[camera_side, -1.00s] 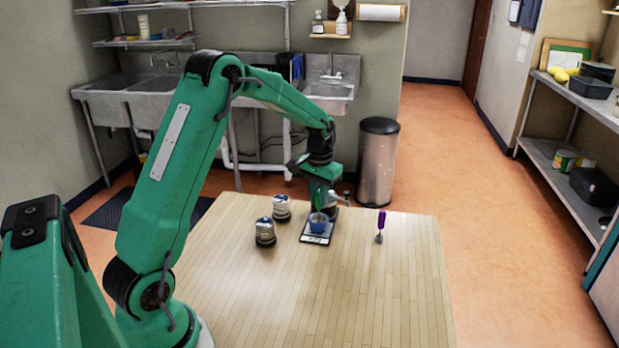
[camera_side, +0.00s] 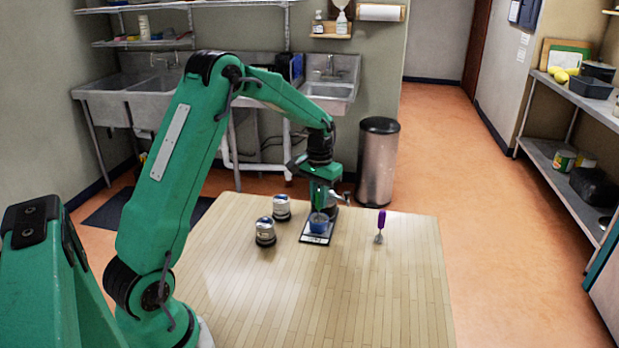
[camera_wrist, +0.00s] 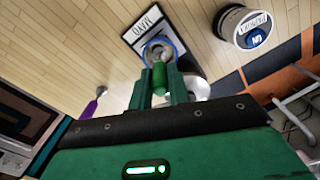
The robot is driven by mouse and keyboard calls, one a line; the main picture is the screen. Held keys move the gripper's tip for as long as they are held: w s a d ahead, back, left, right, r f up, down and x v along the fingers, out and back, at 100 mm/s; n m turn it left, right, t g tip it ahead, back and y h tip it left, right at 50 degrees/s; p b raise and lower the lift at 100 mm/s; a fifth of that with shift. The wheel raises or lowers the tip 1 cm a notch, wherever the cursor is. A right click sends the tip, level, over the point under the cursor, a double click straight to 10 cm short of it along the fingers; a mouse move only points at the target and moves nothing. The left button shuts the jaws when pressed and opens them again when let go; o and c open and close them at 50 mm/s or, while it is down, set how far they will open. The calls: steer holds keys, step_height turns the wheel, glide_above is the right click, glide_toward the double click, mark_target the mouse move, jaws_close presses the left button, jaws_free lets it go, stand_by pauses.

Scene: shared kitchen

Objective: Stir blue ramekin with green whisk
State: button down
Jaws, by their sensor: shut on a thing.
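My gripper (camera_side: 320,208) is directly above the ramekin, pointing down. In the wrist view my gripper (camera_wrist: 159,86) is shut on the green handle of the whisk (camera_wrist: 160,75). The whisk's head reaches down to the ramekin's opening, and the ramekin's blue rim (camera_wrist: 172,44) shows around it. Whether the head touches the bottom or wall of the ramekin cannot be told.
Two jars with dark lids or bases stand left of the scale, a nearer one (camera_side: 265,232) and a farther one (camera_side: 282,208). The front of the wooden table (camera_side: 330,290) is clear.

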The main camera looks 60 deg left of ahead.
step_height(320, 180, up, 4)
steer(key=shift+f, duration=0.1)
steer(key=shift+s+d, duration=0.2)
steer(key=shift+d, duration=0.05)
step_height(320, 180, down, 5)
steer(key=shift+f, duration=0.1)
steer(key=shift+w+d, duration=0.1)
steer(key=shift+w, duration=0.2)
